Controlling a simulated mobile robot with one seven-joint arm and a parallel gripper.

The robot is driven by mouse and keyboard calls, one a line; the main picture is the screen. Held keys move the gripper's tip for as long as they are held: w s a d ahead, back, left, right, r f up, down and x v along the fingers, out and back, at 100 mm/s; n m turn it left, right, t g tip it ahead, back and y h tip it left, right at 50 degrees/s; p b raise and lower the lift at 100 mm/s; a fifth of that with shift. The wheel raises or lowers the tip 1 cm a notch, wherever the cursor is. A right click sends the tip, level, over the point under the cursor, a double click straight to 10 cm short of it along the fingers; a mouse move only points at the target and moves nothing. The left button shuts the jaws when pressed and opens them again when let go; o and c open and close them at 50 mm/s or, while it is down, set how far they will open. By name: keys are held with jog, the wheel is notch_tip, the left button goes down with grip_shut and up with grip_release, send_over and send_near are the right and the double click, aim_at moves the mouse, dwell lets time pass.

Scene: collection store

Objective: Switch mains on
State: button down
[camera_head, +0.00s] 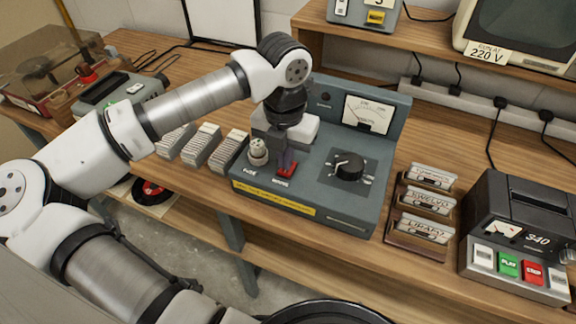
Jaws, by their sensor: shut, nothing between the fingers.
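A blue-grey power unit (305,187) stands on the wooden bench. A red rocker switch (288,170) sits on its sloped front, above a label that appears to read MAINS. Left of it is a round fuse cap (258,152) with a FUSE label. A black knob (349,167) and a dial meter (367,113) are to the right. My gripper (285,165) points down at the red switch, shut and empty, with its fingertips touching it or just above it; I cannot tell which. The gripper partly covers the switch, and its position is unclear.
Several cassettes (426,203) stand right of the unit, beside a tape recorder (520,235) with coloured keys. Pale card stacks (203,147) stand close on the left. A shelf (420,60) behind holds a monitor (520,35). Cables hang from a wall power strip (470,100).

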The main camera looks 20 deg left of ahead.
jog(key=shift+f+b, duration=0.8)
jog(key=shift+r, duration=0.1)
dwell(0.3)
jog(key=shift+r+p, duration=1.5)
jog(key=shift+r, duration=1.95)
